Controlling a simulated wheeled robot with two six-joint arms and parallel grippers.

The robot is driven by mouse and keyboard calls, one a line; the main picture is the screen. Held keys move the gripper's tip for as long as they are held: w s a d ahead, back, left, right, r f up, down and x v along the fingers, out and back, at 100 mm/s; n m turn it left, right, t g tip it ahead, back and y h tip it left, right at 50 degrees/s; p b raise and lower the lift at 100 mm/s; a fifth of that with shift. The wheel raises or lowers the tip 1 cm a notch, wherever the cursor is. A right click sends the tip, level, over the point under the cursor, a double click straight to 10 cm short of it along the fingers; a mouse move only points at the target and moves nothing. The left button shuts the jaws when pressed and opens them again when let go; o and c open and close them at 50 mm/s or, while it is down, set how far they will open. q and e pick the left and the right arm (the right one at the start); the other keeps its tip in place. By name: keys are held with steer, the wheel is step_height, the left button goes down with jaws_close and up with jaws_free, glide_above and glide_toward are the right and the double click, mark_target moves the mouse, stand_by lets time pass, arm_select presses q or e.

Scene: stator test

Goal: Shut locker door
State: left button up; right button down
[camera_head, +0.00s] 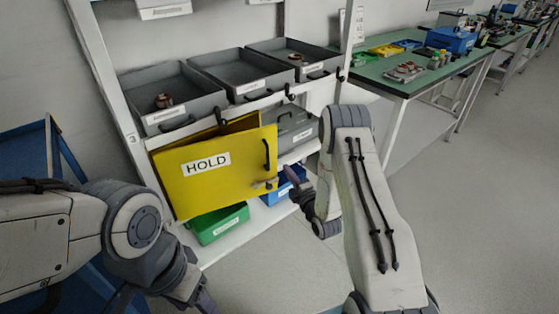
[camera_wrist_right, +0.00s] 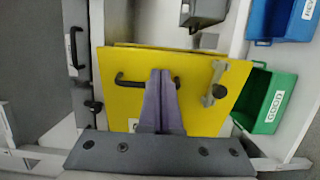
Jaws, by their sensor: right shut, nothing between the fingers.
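The yellow locker door (camera_head: 215,178), labelled HOLD, stands ajar on the shelf rack. A strip of the yellow locker (camera_head: 246,123) shows behind its top edge. The door has a black handle (camera_head: 266,154) near its right edge and a latch (camera_head: 266,184) below it. My right gripper (camera_head: 290,172) is just right of the door. In the right wrist view its fingers (camera_wrist_right: 163,85) are together and empty, in front of the yellow door (camera_wrist_right: 200,115) by the handle (camera_wrist_right: 132,81); contact is unclear. My left gripper (camera_head: 206,300) is at the bottom edge, mostly cut off.
Grey trays (camera_head: 240,75) line the shelf above. A grey case (camera_head: 292,128) and a blue bin (camera_head: 285,190) sit right of the door, and a green bin (camera_head: 218,223) below it. A green-topped bench (camera_head: 390,82) stands at right; the floor (camera_head: 465,190) there is clear.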

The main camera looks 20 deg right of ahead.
mark_target(276, 154)
steer(key=w, duration=0.7)
steer(key=shift+a, duration=0.35)
